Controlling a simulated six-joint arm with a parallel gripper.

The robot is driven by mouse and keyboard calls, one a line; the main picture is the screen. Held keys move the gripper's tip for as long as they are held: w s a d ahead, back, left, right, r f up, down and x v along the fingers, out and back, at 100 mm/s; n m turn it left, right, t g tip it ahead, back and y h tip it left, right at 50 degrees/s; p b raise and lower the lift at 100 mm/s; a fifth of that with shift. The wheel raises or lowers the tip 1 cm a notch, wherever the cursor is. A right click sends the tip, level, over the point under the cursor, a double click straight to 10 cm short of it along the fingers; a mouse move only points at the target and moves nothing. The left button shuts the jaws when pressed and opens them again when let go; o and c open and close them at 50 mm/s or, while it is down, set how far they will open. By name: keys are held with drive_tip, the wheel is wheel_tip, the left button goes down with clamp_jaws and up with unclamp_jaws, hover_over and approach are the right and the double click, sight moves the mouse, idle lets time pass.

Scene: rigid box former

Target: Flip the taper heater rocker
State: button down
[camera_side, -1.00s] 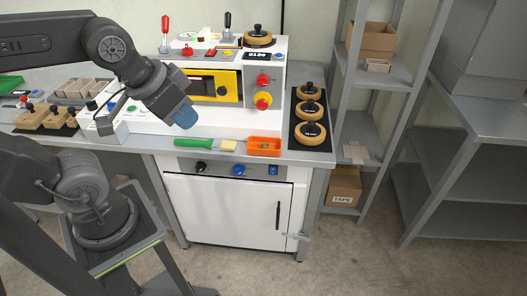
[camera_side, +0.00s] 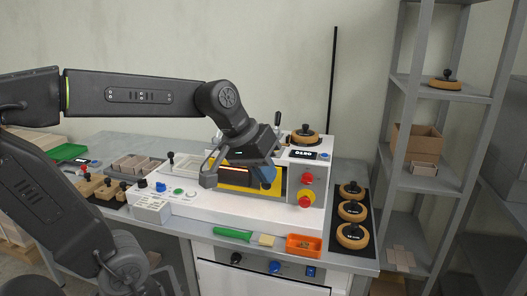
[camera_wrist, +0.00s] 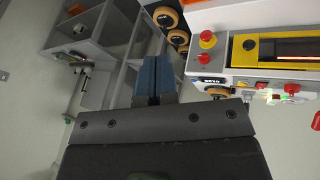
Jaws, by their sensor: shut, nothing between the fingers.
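The white box former (camera_side: 185,208) stands on a grey bench. On the bench's front panel, below the green-handled tool, are a black knob (camera_side: 236,258), a blue knob (camera_side: 275,267) and a small blue rocker switch (camera_side: 311,271). No label is legible, so I cannot tell for sure which one is the taper heater rocker. My gripper (camera_side: 268,177) is shut and empty, in front of the machine's yellow-framed opening in the side view and apart from the panel. Its blue fingers also show together in the wrist view (camera_wrist: 154,78). The front panel is not visible there.
An orange tray (camera_side: 304,246) and a green-handled tool (camera_side: 233,233) lie along the bench's front edge above the panel. Red buttons (camera_side: 306,201) are on the machine's right side. Round wooden-rimmed parts (camera_side: 352,236) sit on a black mat at right. The floor in front is clear.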

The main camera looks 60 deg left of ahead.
drive_tip(key=w+a+r+n+t, duration=0.2)
drive_tip(key=w+a+r+n, duration=0.1)
drive_tip(key=w+a+n, duration=0.95)
drive_tip(key=w+a+f+n+t, duration=0.1)
drive_tip(key=w+a+n, duration=0.1)
drive_tip(key=a, duration=0.9)
drive_tip(key=w+a+f+n+t, duration=0.1)
drive_tip(key=w+a+n, duration=0.2)
drive_tip(key=a, duration=0.9)
drive_tip(key=shift+w+a+f+n, duration=0.2)
drive_tip(key=shift+f+n, duration=0.05)
drive_tip(key=shift+n, duration=0.5)
drive_tip(key=shift+f, duration=0.1)
drive_tip(key=shift+w+a+f, duration=0.1)
drive_tip(key=shift+w+f, duration=0.05)
drive_tip(key=shift+f, duration=1.3)
drive_tip(key=shift+w+a+f, duration=0.1)
drive_tip(key=shift+f, duration=1.3)
drive_tip(key=shift+w+a+f, duration=0.1)
drive_tip(key=shift+w+f, duration=0.05)
drive_tip(key=shift+f, duration=1.3)
drive_tip(key=shift+f, duration=0.1)
drive_tip(key=shift+f, duration=0.3)
